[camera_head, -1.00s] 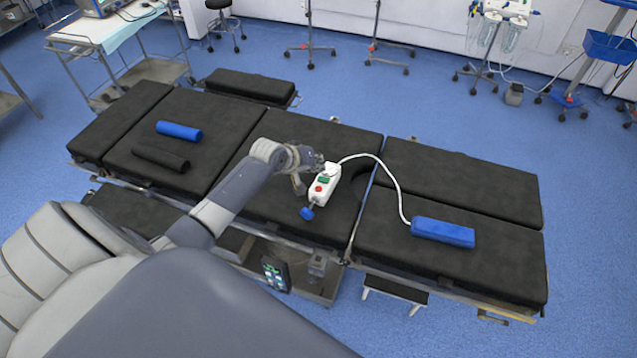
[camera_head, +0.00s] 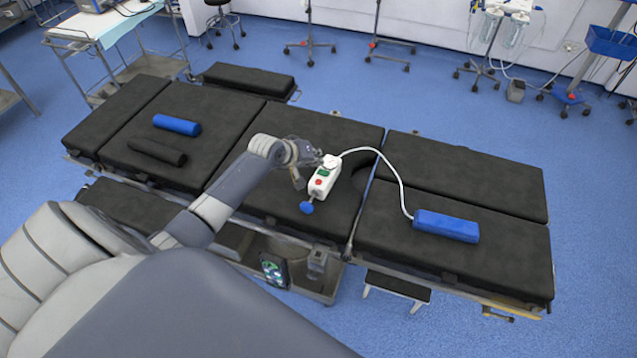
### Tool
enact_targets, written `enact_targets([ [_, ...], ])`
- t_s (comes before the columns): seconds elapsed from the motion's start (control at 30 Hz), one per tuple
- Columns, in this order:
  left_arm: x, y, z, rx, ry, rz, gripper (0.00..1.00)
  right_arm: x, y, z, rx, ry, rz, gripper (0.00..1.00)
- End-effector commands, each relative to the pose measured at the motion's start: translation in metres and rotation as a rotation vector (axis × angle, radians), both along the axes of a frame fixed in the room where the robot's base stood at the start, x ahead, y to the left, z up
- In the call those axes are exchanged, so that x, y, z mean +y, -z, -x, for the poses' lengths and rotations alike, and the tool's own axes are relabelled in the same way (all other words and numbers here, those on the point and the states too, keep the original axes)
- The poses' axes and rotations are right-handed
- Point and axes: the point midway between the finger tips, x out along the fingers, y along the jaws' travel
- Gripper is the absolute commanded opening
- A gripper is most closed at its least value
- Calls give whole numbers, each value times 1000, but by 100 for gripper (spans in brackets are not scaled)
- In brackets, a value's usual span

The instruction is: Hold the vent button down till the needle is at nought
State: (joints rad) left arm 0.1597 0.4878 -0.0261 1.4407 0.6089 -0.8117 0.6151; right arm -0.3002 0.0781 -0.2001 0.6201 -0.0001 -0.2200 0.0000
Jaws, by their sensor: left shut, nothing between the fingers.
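Which button is the vent is not legible. A white hose (camera_head: 392,170) runs to a blue cuff (camera_head: 446,226) on the right pad. My left gripper (camera_head: 308,166) is shut and empty, close to the box's upper left side; contact cannot be told. My right gripper is out of view.
A blue roll (camera_head: 177,125) and a black roll (camera_head: 157,151) lie on the left pads. My left arm crosses the table's near edge. The right pads are clear around the cuff. A trolley (camera_head: 92,40) stands at the back left.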

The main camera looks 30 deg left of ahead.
Motion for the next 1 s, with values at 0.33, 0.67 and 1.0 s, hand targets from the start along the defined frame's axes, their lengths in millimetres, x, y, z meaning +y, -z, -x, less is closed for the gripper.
enact_targets([
  [0.33,0,48,0,0,-1,1,0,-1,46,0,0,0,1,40],
  [0.67,0,56,0,0,0,0,0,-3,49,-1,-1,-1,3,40],
  [1.0,0,56,0,0,0,0,0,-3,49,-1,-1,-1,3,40],
])
